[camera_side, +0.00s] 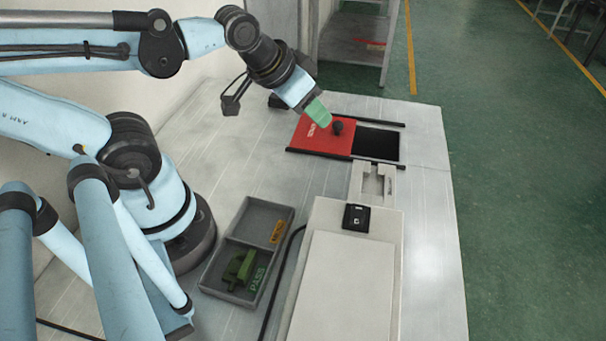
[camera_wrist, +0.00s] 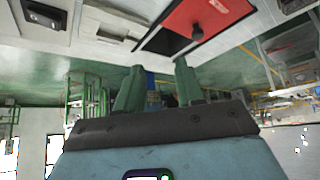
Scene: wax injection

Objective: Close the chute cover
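The chute cover is a red plate (camera_side: 312,142) with a black knob (camera_side: 337,127). It sits between two dark rails and covers the left part of the chute, leaving the black opening (camera_side: 377,144) bare on the right. In the wrist view, the red cover (camera_wrist: 222,10), its knob (camera_wrist: 196,33) and the dark opening (camera_wrist: 163,41) show at the top. My gripper (camera_side: 318,112) is above the cover's back edge, to the left of the knob. In the wrist view, its green fingers (camera_wrist: 158,82) are apart with nothing between them.
A white machine (camera_side: 345,280) with a black switch (camera_side: 356,217) stands in front of the chute. A grey two-part tray (camera_side: 222,270) holds a green part (camera_side: 240,268) in its PASS side. A black cable runs beside the tray. The table's right side is clear.

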